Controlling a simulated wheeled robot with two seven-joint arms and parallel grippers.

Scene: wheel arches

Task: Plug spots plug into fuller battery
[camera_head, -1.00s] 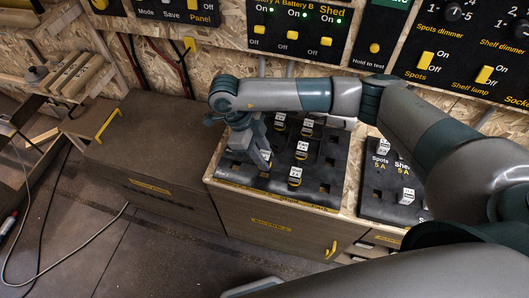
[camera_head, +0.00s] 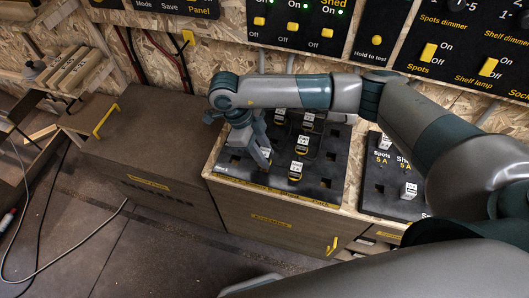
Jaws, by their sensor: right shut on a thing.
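My right gripper (camera_head: 262,163) reaches down over the left part of the black socket board (camera_head: 321,187). It is shut on a small pale plug (camera_head: 267,154), mostly hidden by the fingers; its label is not readable. Whether the plug is seated in a socket or just above it, I cannot tell. Other white-topped plugs stand on the board to the right, among them a middle one (camera_head: 302,141) and a front one (camera_head: 295,170). Empty square holes show at the board's right side. My left gripper is out of view.
A smaller black board (camera_head: 379,207) marked Spots and Shed, 5 A, stands to the right with a white plug (camera_head: 409,190) on it. Switch panels (camera_head: 300,30) with lit green lamps hang behind. A brown chest (camera_head: 150,140) stands left; a loose cable lies on the floor.

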